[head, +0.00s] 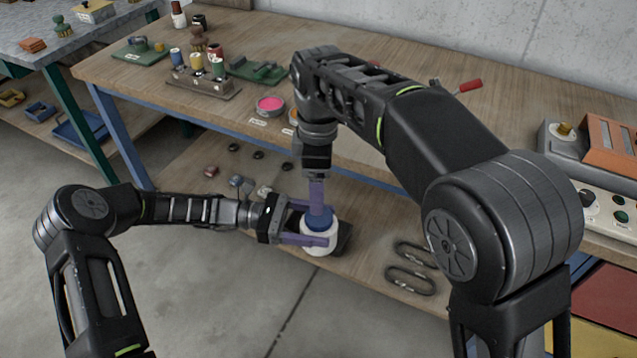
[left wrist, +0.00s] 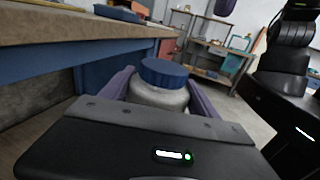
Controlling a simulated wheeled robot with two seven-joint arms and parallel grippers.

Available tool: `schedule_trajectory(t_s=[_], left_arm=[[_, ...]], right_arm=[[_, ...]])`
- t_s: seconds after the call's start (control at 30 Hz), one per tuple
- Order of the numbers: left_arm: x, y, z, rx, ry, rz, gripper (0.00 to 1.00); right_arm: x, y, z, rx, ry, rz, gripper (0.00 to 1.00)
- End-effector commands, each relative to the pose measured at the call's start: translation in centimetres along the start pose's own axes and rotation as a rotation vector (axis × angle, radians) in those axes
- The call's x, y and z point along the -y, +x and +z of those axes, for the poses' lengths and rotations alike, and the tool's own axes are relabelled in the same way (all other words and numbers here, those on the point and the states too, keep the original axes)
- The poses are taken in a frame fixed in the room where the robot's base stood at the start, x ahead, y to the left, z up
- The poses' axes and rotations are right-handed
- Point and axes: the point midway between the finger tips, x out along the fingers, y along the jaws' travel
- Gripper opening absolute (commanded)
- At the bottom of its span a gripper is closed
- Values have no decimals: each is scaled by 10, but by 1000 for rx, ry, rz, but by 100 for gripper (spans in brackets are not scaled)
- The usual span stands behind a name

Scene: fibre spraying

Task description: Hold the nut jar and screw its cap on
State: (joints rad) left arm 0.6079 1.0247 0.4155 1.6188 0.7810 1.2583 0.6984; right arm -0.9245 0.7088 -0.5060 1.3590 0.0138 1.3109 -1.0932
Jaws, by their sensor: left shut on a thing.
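The white nut jar (head: 319,248) stands upright on the lower shelf in the head view. A blue cap (head: 319,221) sits on its mouth; I cannot tell how far it is screwed. My left gripper (head: 318,229), with purple fingers, is shut on the jar from the left. In the left wrist view the jar (left wrist: 158,95) is between the two fingers, with the cap (left wrist: 163,72) on top. My right gripper (head: 317,203) points down over the cap. Its fingers overlap in the head view, so its opening is hidden.
A dark flat pad (head: 345,237) lies beside the jar. Black carabiner-like loops (head: 412,270) lie to its right on the shelf, and small nuts (head: 236,182) lie to its left. The workbench top (head: 345,155) overhangs behind, with a pink dish (head: 270,105) on it.

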Motion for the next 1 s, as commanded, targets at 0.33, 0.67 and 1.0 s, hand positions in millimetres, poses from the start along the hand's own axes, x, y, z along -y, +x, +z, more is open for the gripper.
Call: schedule_trajectory(t_s=[0.33,0.67,1.0], left_arm=[[0,0,1,1,1,0,0],[0,0,1,1,1,0,0],[0,0,1,1,1,0,0]], right_arm=[[1,34,0,2,1,-3,71],[0,74,0,1,1,0,71],[0,79,0,0,2,0,71]])
